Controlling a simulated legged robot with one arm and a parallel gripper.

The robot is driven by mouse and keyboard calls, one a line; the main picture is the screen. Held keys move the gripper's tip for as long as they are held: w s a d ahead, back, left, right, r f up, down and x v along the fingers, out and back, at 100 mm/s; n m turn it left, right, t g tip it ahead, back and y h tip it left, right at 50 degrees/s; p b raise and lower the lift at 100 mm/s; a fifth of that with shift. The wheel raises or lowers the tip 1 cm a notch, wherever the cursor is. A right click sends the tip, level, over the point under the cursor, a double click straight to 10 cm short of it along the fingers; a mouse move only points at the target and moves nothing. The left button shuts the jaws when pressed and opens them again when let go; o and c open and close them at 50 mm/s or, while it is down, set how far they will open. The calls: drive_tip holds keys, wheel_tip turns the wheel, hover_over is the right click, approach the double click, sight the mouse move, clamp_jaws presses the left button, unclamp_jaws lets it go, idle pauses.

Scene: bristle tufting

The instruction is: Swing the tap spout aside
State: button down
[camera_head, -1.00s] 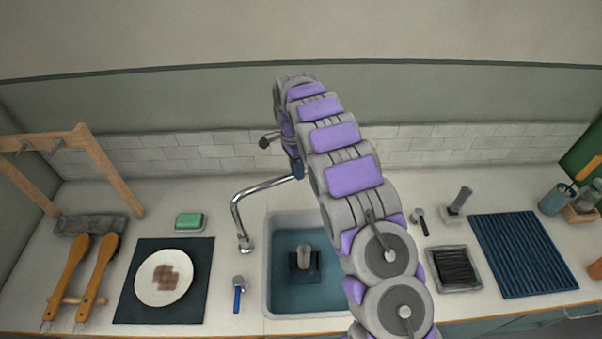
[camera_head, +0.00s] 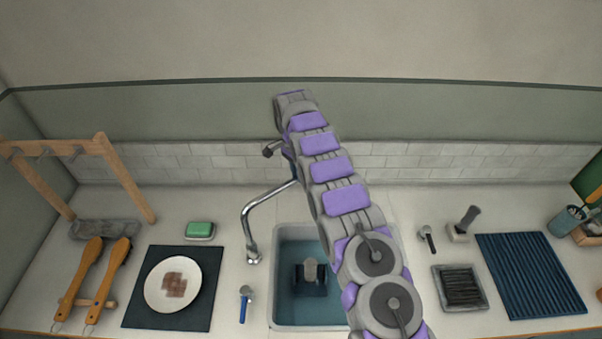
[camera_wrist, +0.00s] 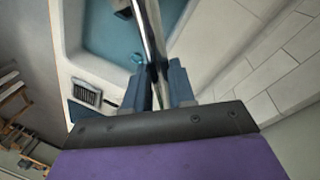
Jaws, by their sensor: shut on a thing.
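The chrome tap spout (camera_head: 262,199) curves from its right end, beside my arm, to an outlet over the counter left of the sink (camera_head: 281,293). In the wrist view the chrome spout (camera_wrist: 151,45) runs between the two blue fingers of my gripper (camera_wrist: 158,88), which is shut on it. In the head view my arm reaches over the sink toward the back wall and hides most of the gripper and the tap's base.
A plate (camera_head: 172,284) on a dark mat, a green sponge (camera_head: 200,229) and a blue-handled tool (camera_head: 245,303) stand left of the sink. A ribbed blue mat (camera_head: 530,275) and a dark tray (camera_head: 460,288) lie right. A wooden rack (camera_head: 120,180) stands far left.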

drive_tip(key=shift+w+a, duration=0.25)
drive_tip(key=shift+a, duration=0.05)
drive_tip(key=shift+n, duration=0.3)
drive_tip(key=c, duration=1)
unclamp_jaws()
drive_tip(key=shift+w+a, duration=0.1)
drive_tip(key=shift+a, duration=0.1)
drive_tip(key=shift+o, duration=0.2)
